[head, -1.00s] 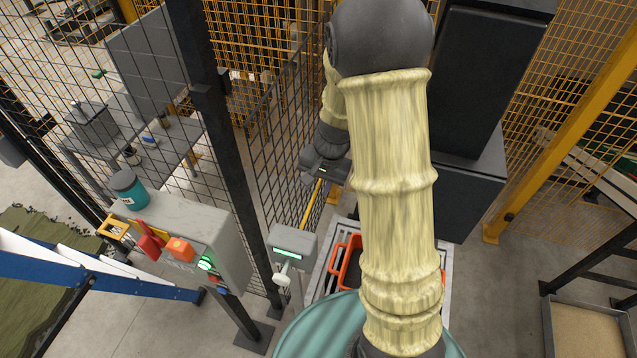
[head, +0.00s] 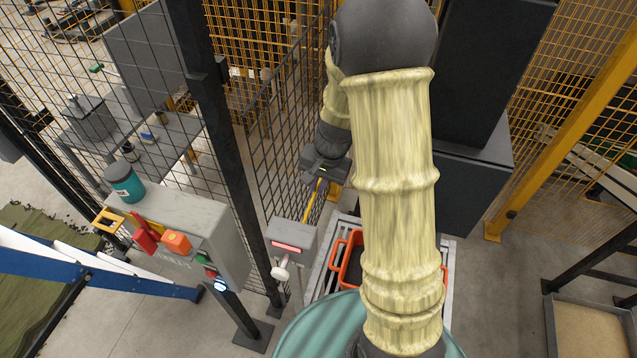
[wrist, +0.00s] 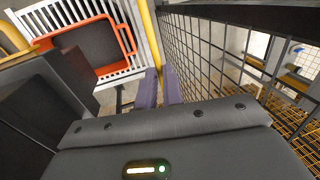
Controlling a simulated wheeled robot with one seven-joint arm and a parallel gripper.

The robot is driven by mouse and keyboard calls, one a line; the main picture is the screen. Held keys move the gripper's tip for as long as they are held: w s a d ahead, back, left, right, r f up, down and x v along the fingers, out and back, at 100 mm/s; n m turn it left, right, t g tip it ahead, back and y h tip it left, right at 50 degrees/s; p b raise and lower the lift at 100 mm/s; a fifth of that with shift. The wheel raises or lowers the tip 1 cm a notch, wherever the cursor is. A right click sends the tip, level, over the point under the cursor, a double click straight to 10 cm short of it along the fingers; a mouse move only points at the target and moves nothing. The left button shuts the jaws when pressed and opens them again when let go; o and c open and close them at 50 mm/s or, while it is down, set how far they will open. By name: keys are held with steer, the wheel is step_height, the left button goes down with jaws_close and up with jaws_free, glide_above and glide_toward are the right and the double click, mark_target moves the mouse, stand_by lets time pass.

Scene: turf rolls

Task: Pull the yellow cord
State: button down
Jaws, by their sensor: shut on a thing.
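The yellow cord (head: 311,203) runs down from my gripper (head: 321,183) beside the mesh fence, behind the grey post box. In the wrist view a yellow length (wrist: 150,38) runs from the top edge down to the purple fingers of my gripper (wrist: 161,84). The fingers are close together and shut on the cord. The exact contact is small and partly hidden by the fingers.
The grey box (head: 291,240) shows a red light bar. An orange crate (head: 341,262) sits on a slatted conveyor (wrist: 139,62). A black mesh fence (wrist: 215,50) stands close beside my gripper. A grey control cabinet (head: 190,235) bears a lit blue-white button.

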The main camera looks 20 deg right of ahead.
steer(key=c, duration=1.5)
jaws_free()
steer(key=d+r, duration=0.1)
steer(key=r, duration=0.4)
steer(key=s+d+r+b, duration=0.1)
steer(key=r, duration=0.5)
steer(key=d+r+b, duration=0.1)
steer(key=r, duration=0.5)
steer(key=shift+s, duration=0.4)
